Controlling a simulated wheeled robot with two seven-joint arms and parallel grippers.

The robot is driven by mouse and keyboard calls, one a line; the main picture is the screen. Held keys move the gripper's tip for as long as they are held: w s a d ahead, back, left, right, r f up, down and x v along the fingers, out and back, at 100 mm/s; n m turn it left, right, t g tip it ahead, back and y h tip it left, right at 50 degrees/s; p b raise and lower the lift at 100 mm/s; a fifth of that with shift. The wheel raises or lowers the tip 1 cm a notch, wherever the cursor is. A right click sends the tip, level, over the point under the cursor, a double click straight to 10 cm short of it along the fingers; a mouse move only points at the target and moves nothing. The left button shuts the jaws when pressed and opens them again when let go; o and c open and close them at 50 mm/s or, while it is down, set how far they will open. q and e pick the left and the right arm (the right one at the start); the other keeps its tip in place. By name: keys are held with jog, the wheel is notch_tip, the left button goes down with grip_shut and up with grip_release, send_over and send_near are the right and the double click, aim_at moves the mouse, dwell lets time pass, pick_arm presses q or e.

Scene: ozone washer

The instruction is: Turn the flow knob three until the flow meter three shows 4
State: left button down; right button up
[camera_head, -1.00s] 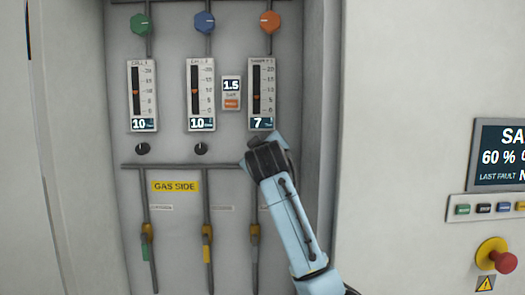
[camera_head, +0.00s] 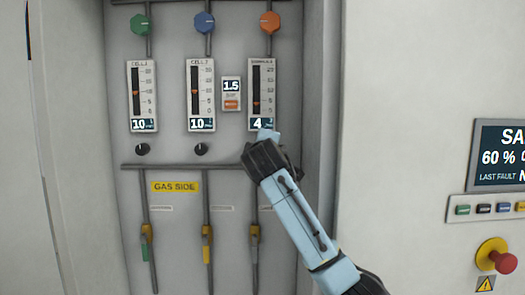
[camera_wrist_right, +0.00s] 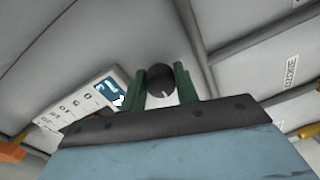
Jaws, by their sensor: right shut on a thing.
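Flow meter three (camera_head: 262,90) is the rightmost of three white meters on the grey panel in the head view. Its display reads 4, with the orange marker low on its scale. In the right wrist view part of a meter (camera_wrist_right: 85,105) shows at the left, tilted. My right gripper (camera_wrist_right: 161,84) is shut on the black flow knob three (camera_wrist_right: 161,78), one green finger on each side of it. The knob's white mark points down in that view. In the head view my right wrist hides this knob. My left gripper is not in view.
The other two meters (camera_head: 142,96) (camera_head: 200,95) read 10, each with a black knob (camera_head: 142,149) (camera_head: 201,149) below. Green, blue and orange knobs are above. Pipes with valve levers run below. An emergency stop button (camera_head: 504,262) is at the right.

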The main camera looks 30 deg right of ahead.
dwell(0.3)
jog(key=o, duration=1)
jog(key=b+v, duration=0.4)
jog(key=v, duration=0.9)
jog(key=shift+s+a, duration=0.2)
